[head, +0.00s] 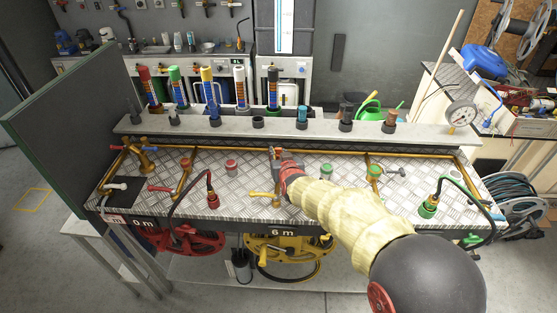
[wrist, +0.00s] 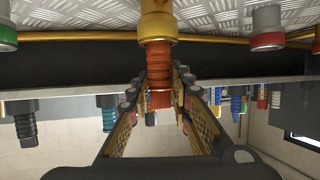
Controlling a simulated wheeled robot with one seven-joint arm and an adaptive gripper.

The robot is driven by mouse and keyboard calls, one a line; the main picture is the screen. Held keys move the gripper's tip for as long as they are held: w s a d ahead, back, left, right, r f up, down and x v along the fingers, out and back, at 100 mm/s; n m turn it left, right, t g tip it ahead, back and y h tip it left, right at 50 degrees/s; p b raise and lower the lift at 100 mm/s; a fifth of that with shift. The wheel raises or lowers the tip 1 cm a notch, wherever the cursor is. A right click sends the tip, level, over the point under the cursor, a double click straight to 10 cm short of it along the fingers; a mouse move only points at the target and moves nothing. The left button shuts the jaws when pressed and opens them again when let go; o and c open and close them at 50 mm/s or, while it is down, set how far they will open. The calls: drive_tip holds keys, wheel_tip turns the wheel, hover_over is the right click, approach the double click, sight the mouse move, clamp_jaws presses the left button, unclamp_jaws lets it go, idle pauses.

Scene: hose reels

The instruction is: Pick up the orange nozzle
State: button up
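The orange nozzle (wrist: 158,62) is a ribbed orange-red piece in the wrist view, its wide end at a yellow collar (wrist: 157,25) by the metal plate. My gripper (wrist: 163,70) has its two dark fingers with yellow inner pads on either side of the nozzle. The fingers look apart, with gaps beside the nozzle's narrow end; contact at the tips is hard to tell. In the head view my gripper (head: 277,155) is over the middle of the bench, near the raised shelf's front edge.
A grey raised shelf (head: 235,129) carries several dark, teal and brownish fittings. A brass pipe (head: 225,149) runs below it. The chequer-plate bench (head: 330,205) holds brass valves, a red-ended hose (head: 212,201) and a green-ended hose (head: 428,208).

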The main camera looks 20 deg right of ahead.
clamp_jaws()
drive_tip(key=shift+r, duration=0.1)
